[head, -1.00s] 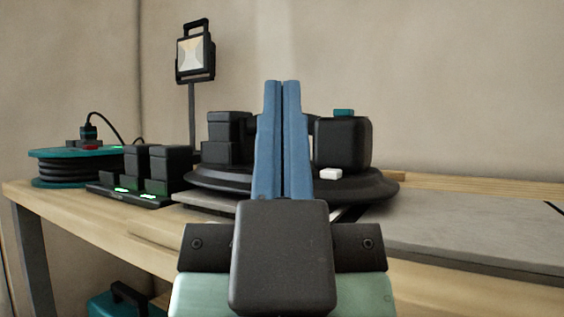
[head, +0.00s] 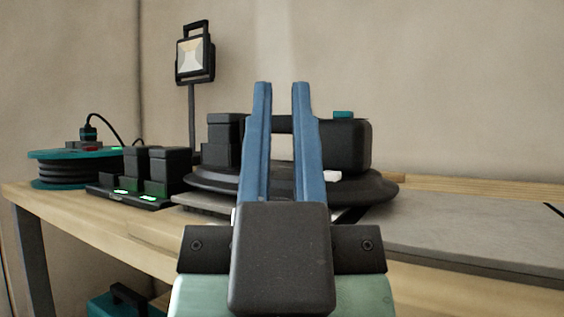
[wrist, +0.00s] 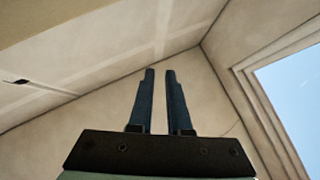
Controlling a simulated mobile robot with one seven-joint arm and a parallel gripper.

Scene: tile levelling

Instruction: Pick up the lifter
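The lifter (head: 347,147) is a black device with a wide round base, blocky housings at both ends, a handle bar between them, a teal button and a small white part. It rests on the workbench behind my gripper in the head view. My gripper (head: 281,88) has two blue fingers, pointing up and standing apart with nothing between them. The fingers hide the middle of the lifter, and part of the handle shows through the gap. In the wrist view my gripper (wrist: 160,72) is open and empty against wall and ceiling; the lifter is not in that view.
A charger with black batteries (head: 170,170) and a teal cable reel (head: 75,168) stand left on the wooden bench (head: 120,225). A work lamp (head: 195,60) rises behind. A grey slab (head: 470,225) lies at right, its top mostly clear. A teal case (head: 115,305) sits below.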

